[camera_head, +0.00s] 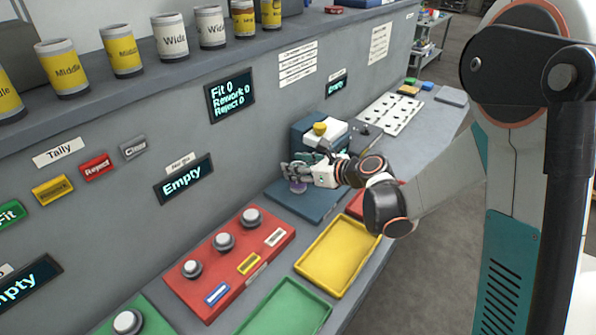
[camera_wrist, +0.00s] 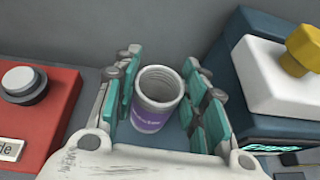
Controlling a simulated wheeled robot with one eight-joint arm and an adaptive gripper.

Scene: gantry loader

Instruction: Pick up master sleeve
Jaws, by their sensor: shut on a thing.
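The master sleeve (camera_wrist: 158,112) is a short grey open-topped cylinder with a purple band and partly hidden white lettering. It stands upright between the teal-padded fingers of my gripper (camera_wrist: 162,78), which is shut on it. In the head view the sleeve (camera_head: 298,187) shows as a small purple patch under my gripper (camera_head: 300,173), at the dark blue mat (camera_head: 311,206). I cannot tell whether it touches the mat.
A blue-and-white device with a yellow knob (camera_wrist: 301,48) stands close on the right in the wrist view. A red block (camera_wrist: 38,108) with grey knobs is on the left. The grey wall is just behind. A yellow tray (camera_head: 338,257) lies nearer.

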